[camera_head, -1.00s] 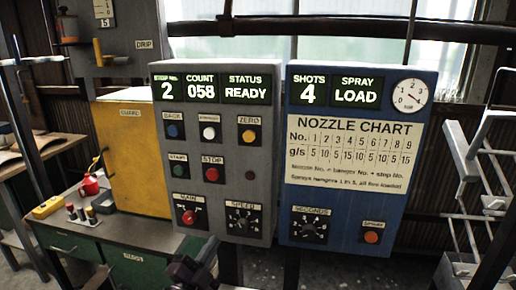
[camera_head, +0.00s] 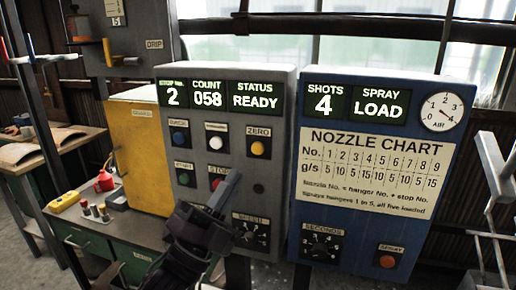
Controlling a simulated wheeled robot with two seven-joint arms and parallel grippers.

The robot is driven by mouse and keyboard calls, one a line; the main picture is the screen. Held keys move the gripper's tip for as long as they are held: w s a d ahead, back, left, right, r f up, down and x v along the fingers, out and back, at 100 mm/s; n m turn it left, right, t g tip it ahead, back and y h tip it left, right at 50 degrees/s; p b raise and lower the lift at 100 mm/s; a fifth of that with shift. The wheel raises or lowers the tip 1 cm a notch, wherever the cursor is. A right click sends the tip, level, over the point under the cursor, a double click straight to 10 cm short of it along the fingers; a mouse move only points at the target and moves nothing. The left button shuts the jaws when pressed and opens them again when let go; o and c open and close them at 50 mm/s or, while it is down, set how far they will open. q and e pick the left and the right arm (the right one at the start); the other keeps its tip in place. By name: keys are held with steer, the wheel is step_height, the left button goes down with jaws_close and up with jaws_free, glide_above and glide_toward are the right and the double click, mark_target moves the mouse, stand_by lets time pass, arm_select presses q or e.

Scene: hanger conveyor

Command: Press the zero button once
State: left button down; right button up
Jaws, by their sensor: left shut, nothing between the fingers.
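The yellow zero button (camera_head: 258,148) sits under the ZERO label on the grey control panel (camera_head: 277,185). The panel's displays read stop number 2, count 058 and status READY. My left gripper (camera_head: 232,178) is in front of the lower middle of this panel, its dark fingers shut and empty, pointing up and to the right. Its tip is below and left of the zero button in the picture; I cannot tell how far it is from the panel. It covers most of the red stop button and the main switch. My right gripper is not in view.
A blue spray panel (camera_head: 446,160) stands right of the grey panel, showing shots 4 and LOAD. A blue button (camera_head: 179,137) and a white button (camera_head: 215,143) sit left of the zero button. A yellow guard box (camera_head: 140,150) and green bench (camera_head: 95,245) are at left.

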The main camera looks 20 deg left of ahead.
mark_target(257, 149)
arm_select(q)
steer(key=shift+w, duration=0.1)
steer(key=shift+w+d+p, duration=0.15)
steer(key=shift+w+p, duration=0.4)
steer(key=shift+w, duration=3.85)
steer(key=shift+w, duration=0.15)
steer(key=shift+w, duration=0.25)
steer(key=shift+w, duration=0.45)
steer(key=shift+s, duration=0.15)
steer(key=shift+s+b, duration=0.35)
steer(key=shift+s, duration=0.4)
